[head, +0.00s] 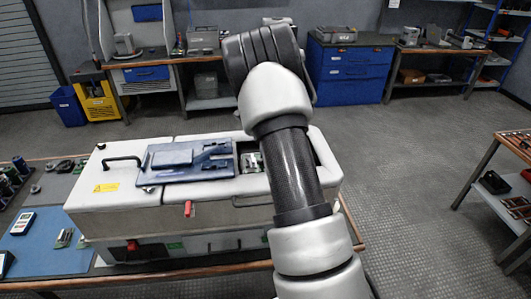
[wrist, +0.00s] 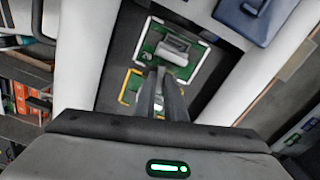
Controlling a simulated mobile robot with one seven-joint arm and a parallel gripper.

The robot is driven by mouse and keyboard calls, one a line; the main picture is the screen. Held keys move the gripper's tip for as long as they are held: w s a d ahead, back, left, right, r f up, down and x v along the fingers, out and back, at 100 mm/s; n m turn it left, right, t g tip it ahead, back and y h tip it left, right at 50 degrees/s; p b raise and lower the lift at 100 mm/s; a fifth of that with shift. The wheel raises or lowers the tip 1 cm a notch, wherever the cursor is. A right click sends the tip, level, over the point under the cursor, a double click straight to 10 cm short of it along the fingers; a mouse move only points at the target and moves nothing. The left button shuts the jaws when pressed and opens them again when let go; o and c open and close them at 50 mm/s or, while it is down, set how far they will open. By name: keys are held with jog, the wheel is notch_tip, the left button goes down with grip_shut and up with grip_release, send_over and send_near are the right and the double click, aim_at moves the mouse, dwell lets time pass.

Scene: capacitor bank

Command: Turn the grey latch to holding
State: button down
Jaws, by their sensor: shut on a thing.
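The grey latch (wrist: 174,52) sits on a green plate with a white outline, down in an open bay of the white-topped unit, in the wrist view. My gripper (wrist: 161,74) reaches into the bay with its two fingers close together at the near edge of the latch. It is shut on the latch, though the fingers hide the exact contact. A second green area with a yellow outline (wrist: 126,90) lies beside the fingers. In the head view my arm covers the gripper and much of the bay, and I cannot make out the latch's setting.
The white unit (head: 118,163) stands on a bench, with a blue panel (head: 186,163) lying on its top left of the bay. The bay's pale walls rise close on both sides of my gripper. A blue mat (head: 38,240) lies at the left. Open floor lies to the right.

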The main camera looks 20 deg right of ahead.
jog(key=shift+r+m, duration=0.15)
jog(key=shift+m, duration=1.45)
jog(key=c, duration=1.8)
grip_release()
notch_tip(320, 180, up, 17)
jog(key=shift+r, duration=0.15)
